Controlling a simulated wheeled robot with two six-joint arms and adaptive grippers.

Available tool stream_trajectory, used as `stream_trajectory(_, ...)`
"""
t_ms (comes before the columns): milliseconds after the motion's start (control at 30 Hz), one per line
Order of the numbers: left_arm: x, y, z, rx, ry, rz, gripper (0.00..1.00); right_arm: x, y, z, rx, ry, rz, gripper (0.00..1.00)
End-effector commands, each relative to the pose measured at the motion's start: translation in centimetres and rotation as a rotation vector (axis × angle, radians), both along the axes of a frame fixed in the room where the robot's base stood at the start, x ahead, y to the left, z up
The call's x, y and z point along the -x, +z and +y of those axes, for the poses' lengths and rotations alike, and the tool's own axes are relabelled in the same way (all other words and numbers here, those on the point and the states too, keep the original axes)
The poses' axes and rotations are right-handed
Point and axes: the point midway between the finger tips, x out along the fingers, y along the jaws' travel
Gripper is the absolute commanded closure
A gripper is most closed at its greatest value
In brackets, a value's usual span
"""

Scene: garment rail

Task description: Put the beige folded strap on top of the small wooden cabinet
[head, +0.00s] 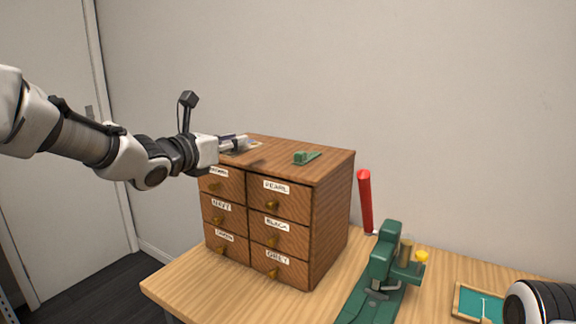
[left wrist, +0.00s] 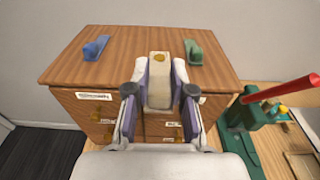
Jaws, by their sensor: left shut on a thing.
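The beige folded strap (left wrist: 159,66) has a round gold snap and stands out between the fingers of my left gripper (left wrist: 160,92), which is shut on it. In the head view my left gripper (head: 234,143) is over the left part of the top of the small wooden cabinet (head: 331,166). The strap is mostly hidden there by the fingers. A dark shadow lies on the top below. In the left wrist view the cabinet top (left wrist: 130,68) lies beyond and beneath the strap. I cannot tell whether the strap touches it. My right gripper is not in view.
A green folded strap (head: 305,157) and a blue one (left wrist: 95,47) lie on the cabinet top. The cabinet has labelled drawers. To its right on the table (head: 190,284) stand a green press (head: 384,265) with a red handle (head: 365,200) and a small tray (head: 478,304).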

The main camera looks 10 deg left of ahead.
Motion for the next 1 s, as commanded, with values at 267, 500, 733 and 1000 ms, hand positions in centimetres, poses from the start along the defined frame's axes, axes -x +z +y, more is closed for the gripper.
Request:
stream_trajectory(267, -7.8, 0.0, 2.4, -0.004, 0.002, 0.003, 1.00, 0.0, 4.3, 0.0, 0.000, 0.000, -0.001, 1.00)
stream_trajectory(500, -13.9, -0.7, 4.3, -0.004, 0.001, 0.001, 1.00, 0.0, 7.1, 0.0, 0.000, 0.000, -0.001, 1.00)
stream_trajectory(733, -14.7, -3.9, 4.5, -0.001, -0.001, 0.006, 1.00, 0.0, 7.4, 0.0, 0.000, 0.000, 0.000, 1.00)
stream_trajectory(1000, -14.6, -4.8, 4.5, -0.002, 0.000, 0.002, 1.00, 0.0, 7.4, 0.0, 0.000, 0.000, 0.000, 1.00)
